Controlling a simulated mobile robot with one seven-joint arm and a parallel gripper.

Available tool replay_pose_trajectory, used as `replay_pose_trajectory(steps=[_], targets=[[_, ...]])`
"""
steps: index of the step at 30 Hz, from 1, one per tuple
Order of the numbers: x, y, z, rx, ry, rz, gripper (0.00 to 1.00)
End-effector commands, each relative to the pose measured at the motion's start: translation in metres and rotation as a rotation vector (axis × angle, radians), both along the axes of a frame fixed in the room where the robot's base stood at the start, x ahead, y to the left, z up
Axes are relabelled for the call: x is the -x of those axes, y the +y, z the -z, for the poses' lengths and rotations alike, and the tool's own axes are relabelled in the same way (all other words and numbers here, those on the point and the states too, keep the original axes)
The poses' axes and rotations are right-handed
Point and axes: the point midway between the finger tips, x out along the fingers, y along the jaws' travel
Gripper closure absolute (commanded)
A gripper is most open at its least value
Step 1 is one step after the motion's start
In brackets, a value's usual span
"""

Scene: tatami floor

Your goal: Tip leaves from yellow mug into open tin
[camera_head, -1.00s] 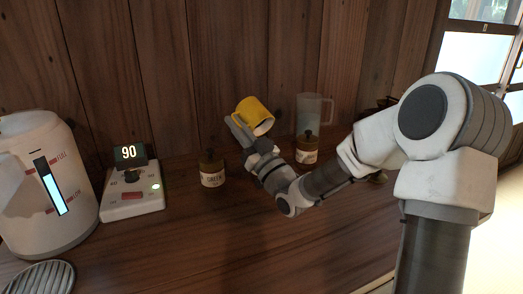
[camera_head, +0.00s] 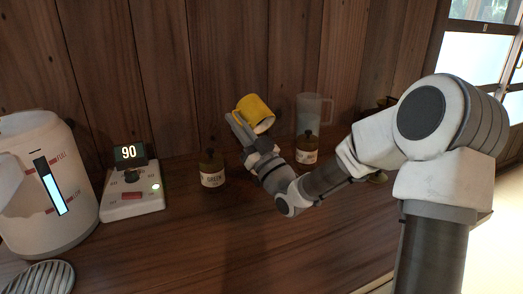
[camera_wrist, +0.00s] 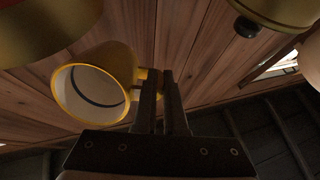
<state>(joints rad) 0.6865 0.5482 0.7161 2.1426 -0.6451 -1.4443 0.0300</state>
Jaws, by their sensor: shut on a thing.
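The yellow mug (camera_head: 256,112) is held in the air, tilted on its side, with its mouth toward the lower right in the head view. In the wrist view the mug (camera_wrist: 121,68) shows a pale inside with a dark curved band; I cannot make out leaves. My gripper (camera_wrist: 166,76) is shut on the mug's handle side; it also shows in the head view (camera_head: 236,124). A tin labelled GREEN (camera_head: 212,172) stands on the counter, left of and below the mug. A second labelled tin (camera_head: 306,151) stands to the right. I cannot tell which tin is open.
A white kettle (camera_head: 45,190) and a scale-like device reading 90 (camera_head: 134,200) stand at the left. A clear pitcher (camera_head: 313,112) stands behind the second tin. A wooden wall backs the counter. The counter's front middle (camera_head: 225,245) is clear.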

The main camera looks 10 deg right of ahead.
Motion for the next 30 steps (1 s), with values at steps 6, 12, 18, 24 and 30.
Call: replay_pose_trajectory(steps=[6,12,18,24,30], targets=[[0.000,0.000,-0.001,0.000,-0.002,0.000,1.00],[-0.007,0.003,0.015,0.105,0.173,0.004,1.00],[-0.014,0.008,0.013,0.186,0.342,0.000,1.00],[-0.015,0.008,0.022,0.197,0.356,0.001,1.00],[-0.017,0.009,0.020,0.217,0.395,0.000,1.00]])
